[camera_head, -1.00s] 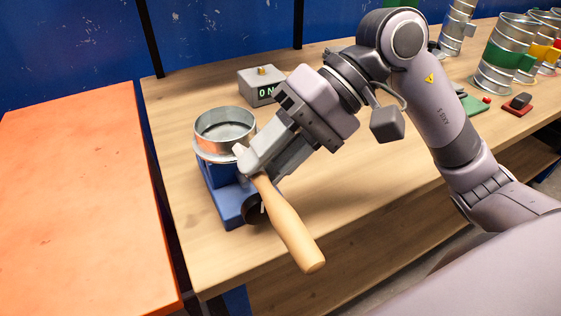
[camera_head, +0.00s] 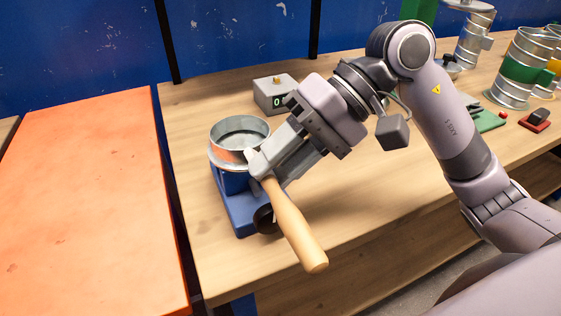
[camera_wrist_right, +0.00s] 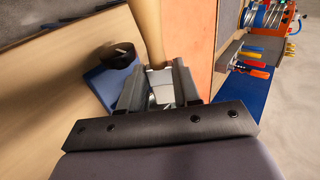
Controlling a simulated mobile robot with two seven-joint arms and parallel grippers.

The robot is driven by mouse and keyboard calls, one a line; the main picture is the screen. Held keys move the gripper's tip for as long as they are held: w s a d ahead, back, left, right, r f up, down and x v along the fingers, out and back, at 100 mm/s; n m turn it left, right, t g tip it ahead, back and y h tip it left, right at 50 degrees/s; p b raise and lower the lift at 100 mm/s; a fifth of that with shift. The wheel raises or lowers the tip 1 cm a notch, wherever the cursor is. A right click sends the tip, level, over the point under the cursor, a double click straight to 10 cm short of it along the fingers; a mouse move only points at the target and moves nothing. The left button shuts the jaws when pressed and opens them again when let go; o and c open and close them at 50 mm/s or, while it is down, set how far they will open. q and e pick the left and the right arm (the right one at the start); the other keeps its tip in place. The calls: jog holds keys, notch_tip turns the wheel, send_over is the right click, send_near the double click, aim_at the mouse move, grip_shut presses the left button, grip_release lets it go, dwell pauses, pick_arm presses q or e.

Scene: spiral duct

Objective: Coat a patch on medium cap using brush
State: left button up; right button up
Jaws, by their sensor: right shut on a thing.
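A round metal cap (camera_head: 238,146), open at the top, sits on a blue stand (camera_head: 240,213) at the left of the wooden table; I take it for the medium cap. My right gripper (camera_head: 262,168) is shut on the brush, whose wooden handle (camera_head: 296,232) slants down toward the table's front edge. The brush's bristle end is hidden at the cap's near right rim, so I cannot tell whether it touches. In the right wrist view the handle (camera_wrist_right: 147,30) rises from between the fingers (camera_wrist_right: 160,88). My left gripper is out of view.
Banded metal duct pieces (camera_head: 522,68) and a red-and-black item (camera_head: 536,119) are at the right. An orange surface (camera_head: 85,210) lies left of the table. The table's middle is clear.

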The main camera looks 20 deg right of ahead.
jog(key=shift+w, duration=0.8)
